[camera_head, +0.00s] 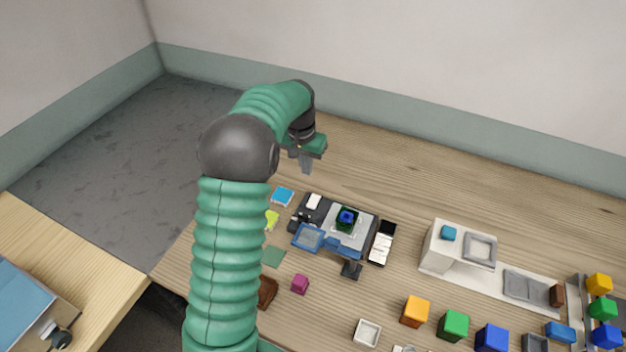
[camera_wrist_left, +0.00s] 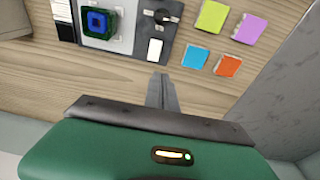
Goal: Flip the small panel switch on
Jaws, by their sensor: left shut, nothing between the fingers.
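A dark panel (camera_head: 363,217) lies on the wooden table with a small white rocker-like piece (camera_head: 313,202) at its far left corner. In the left wrist view this white piece (camera_wrist_left: 155,49) sits near a round black knob (camera_wrist_left: 162,16). I take it as the switch; its on or off state is too small to tell. My left gripper (camera_head: 306,168) is shut and empty, above the table just beyond the panel's far edge. In the left wrist view its fingers (camera_wrist_left: 162,92) point towards the white piece, apart from it in the picture. My right gripper is out of view.
A blue and green square block (camera_head: 347,217) sits on the panel's pale plate. A black-and-white piece (camera_head: 382,243) lies right of the panel. Coloured cards, including a blue one (camera_wrist_left: 195,56), lie beside it. Cubes and a white stand (camera_head: 440,252) are further right. The far table strip is clear.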

